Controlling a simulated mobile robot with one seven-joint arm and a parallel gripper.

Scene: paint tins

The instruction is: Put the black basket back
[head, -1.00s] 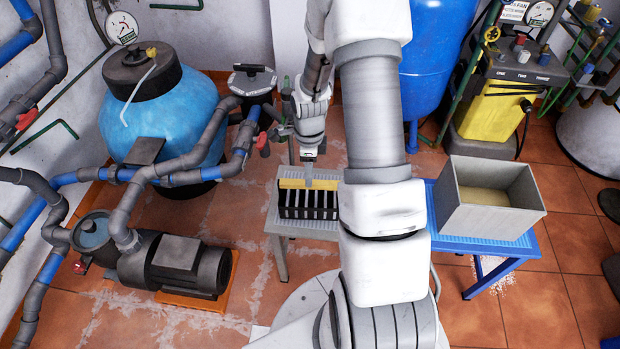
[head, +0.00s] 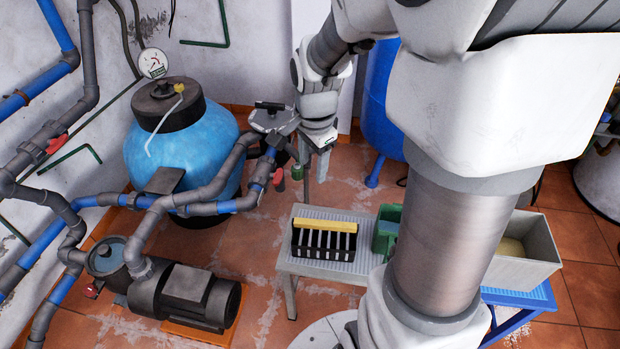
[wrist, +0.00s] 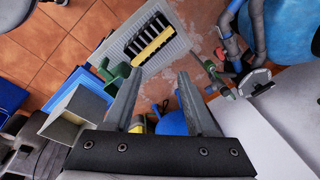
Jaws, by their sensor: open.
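The black basket (head: 324,246) has slots and a yellow handle bar along its top. It stands upright on the grey table (head: 318,212) in the head view. In the wrist view the basket (wrist: 146,35) is beyond the fingertips, towards the top. My gripper (wrist: 158,74) is open, with nothing between its fingers. In the head view my gripper (head: 324,146) is above and behind the basket, clear of it. My arm covers part of the scene to the right.
A green container (head: 386,232) stands right of the basket on the grey table, partly hidden by my arm. A grey bin (head: 535,248) stands on a blue table (head: 530,297) further right. A blue tank with pipes (head: 205,150) and a pump (head: 190,290) are on the left.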

